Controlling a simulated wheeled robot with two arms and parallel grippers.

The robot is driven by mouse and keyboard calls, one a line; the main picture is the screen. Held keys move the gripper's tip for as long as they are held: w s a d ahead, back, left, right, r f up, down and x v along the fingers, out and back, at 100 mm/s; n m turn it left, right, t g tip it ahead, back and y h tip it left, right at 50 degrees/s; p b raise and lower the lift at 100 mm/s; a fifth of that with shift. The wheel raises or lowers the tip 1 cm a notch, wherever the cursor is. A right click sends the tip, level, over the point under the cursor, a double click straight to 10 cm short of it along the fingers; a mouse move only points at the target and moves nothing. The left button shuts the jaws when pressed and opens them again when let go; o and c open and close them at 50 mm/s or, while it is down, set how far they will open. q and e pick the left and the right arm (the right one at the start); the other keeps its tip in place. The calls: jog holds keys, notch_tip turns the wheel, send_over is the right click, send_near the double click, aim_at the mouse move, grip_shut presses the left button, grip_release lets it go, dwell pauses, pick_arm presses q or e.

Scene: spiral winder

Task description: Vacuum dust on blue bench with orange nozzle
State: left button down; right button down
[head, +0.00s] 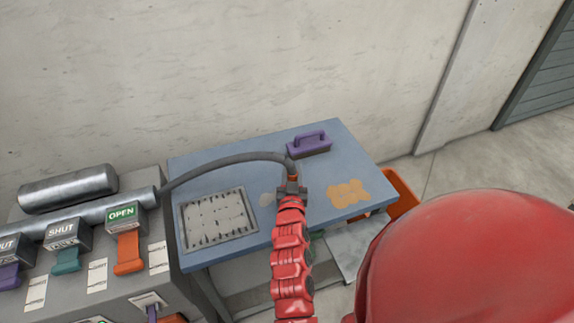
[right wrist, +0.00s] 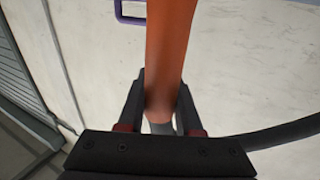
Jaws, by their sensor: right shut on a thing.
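The blue bench (head: 240,165) stands against the wall. My right gripper (head: 291,190) is over the bench between these patches, shut on the orange nozzle (head: 292,178). In the right wrist view the nozzle (right wrist: 170,60) runs up between the two fingers (right wrist: 160,110). A dark grey hose (head: 230,159) arches from the nozzle to the left. Whether the nozzle touches the bench cannot be told. My left gripper is out of view.
A purple handled block (head: 309,149) sits at the bench's back. A square speckled panel (head: 215,217) is at the left. A grey machine (head: 105,255) with a pipe and levers, one below an OPEN label (head: 122,214), stands left of the bench. An orange bin (head: 400,188) stands beyond its right edge.

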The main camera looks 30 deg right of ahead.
jog(key=shift+x, duration=2.25)
jog(key=w+a+b, duration=0.2)
jog(key=a+b, duration=0.7)
jog(key=b, duration=0.2)
jog(key=shift+d+r+p, duration=0.1)
jog(key=shift+r+p, duration=0.75)
jog(key=shift+r, duration=0.35)
jog(key=shift+d+r+p, duration=0.15)
jog(key=shift+r+p, duration=0.65)
jog(key=shift+r, duration=0.4)
